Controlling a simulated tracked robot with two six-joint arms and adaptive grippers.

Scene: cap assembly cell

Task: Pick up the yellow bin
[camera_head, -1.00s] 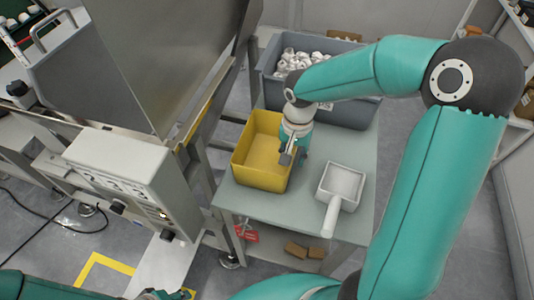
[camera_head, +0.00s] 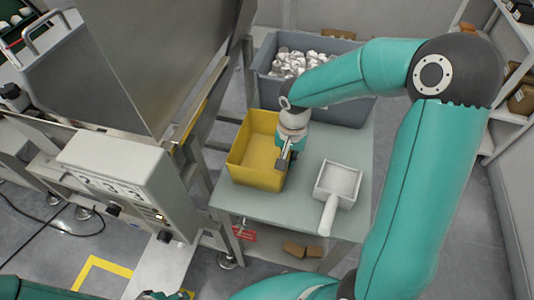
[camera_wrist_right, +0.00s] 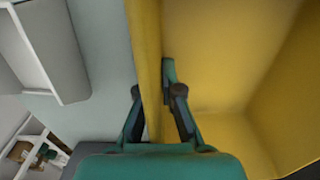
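The yellow bin (camera_head: 262,175) stands upright on the grey-green table, to the left of a white scoop. It looks empty. My right gripper (camera_head: 284,161) is at its right wall, reaching down from above. In the right wrist view, the fingers (camera_wrist_right: 155,98) straddle the bin's wall (camera_wrist_right: 147,45), one outside and one inside. They sit close against it and look shut on it. The bin's floor (camera_wrist_right: 215,60) shows on the right there. At the bottom edge of the head view, only a sliver of what looks like my left gripper (camera_head: 160,295) shows; its fingers are hidden.
A grey crate (camera_head: 345,112) of white caps stands behind the yellow bin. The white scoop (camera_head: 338,182) lies on the table (camera_head: 285,212) to the right. A metal machine with a control box (camera_head: 115,175) stands close on the left. Brown blocks (camera_head: 300,250) lie below the tabletop.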

